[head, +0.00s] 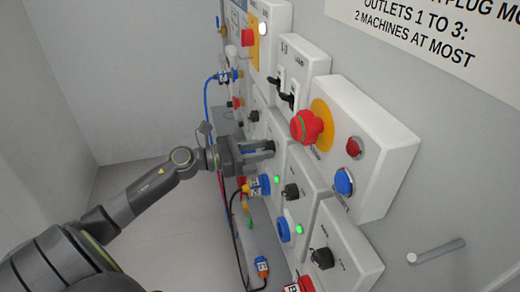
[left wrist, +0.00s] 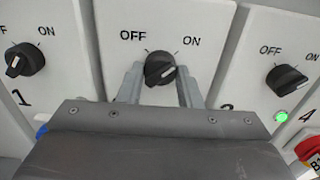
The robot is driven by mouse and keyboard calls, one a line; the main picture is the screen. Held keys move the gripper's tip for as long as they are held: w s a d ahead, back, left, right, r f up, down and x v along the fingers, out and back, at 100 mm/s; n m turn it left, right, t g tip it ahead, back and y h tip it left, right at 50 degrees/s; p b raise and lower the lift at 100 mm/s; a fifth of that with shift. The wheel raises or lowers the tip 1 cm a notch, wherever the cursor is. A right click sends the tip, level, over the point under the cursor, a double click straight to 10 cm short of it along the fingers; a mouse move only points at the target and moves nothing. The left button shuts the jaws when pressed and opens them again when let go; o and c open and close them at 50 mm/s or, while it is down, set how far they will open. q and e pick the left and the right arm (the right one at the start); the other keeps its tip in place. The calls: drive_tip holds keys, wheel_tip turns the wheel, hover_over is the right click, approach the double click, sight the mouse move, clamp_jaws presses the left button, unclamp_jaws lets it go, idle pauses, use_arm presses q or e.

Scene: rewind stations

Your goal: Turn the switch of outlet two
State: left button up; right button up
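In the left wrist view a black rotary switch (left wrist: 160,69) sits on a white panel between the words OFF and ON. Its bar slants from lower left to upper right. The number below it is mostly hidden behind my gripper. My left gripper (left wrist: 159,84) has a finger on each side of this switch, with little gap; I cannot tell whether they touch it. In the head view my left gripper (head: 268,150) reaches the wall panels and hides most of that switch. My right gripper is in neither view.
Beside it are the switch marked 1 (left wrist: 25,60) and a right-hand switch (left wrist: 286,78) with a lit green lamp (left wrist: 281,116). In the head view a red emergency button (head: 307,127) juts out above, and a blue plug (head: 259,185) and hanging cables are close below the gripper.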

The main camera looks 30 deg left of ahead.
use_arm(q)
drive_tip(key=shift+c, duration=1)
drive_tip(key=shift+n, duration=0.3)
drive_tip(key=n+p, duration=0.2)
drive_tip(key=n, duration=0.2)
drive_tip(key=shift+r, duration=0.15)
drive_tip(key=n+p, duration=0.2)
drive_tip(key=n, duration=0.2)
drive_tip(key=shift+r+p, duration=0.1)
drive_tip(key=shift+p, duration=0.25)
drive_tip(key=n+p, duration=0.4)
drive_tip(key=n, duration=0.1)
drive_tip(key=shift+n+p, duration=1.2)
drive_tip(key=shift+n, duration=0.9)
